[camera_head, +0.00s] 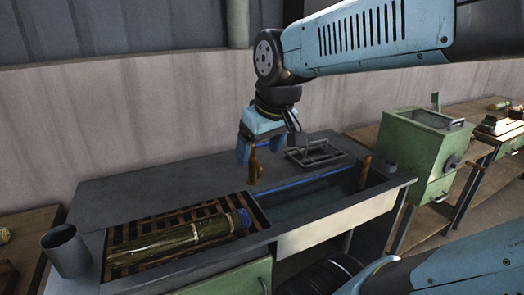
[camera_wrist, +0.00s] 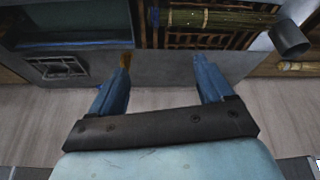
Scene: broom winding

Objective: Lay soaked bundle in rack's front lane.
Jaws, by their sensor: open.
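A long green-yellow bundle (camera_head: 180,240) with a blue band at its right end lies in the brown slatted rack (camera_head: 135,232) at the left of the grey bench. It lies toward the rack's front side, with more bare slats behind it. In the wrist view the bundle (camera_wrist: 205,18) and rack (camera_wrist: 210,40) show at the top. My gripper (camera_head: 258,152) is open and empty above the bench, behind the rack's right end and apart from the bundle. Its two blue fingers (camera_wrist: 160,68) are spread in the wrist view.
A brown handle-like piece (camera_head: 255,168) shows by my fingers; contact is unclear. The water trough (camera_head: 315,200) is right of the rack, with a metal grid (camera_head: 315,153) behind it. A grey cup (camera_head: 66,252) stands left, a green box machine (camera_head: 425,150) right. The back-left bench top is clear.

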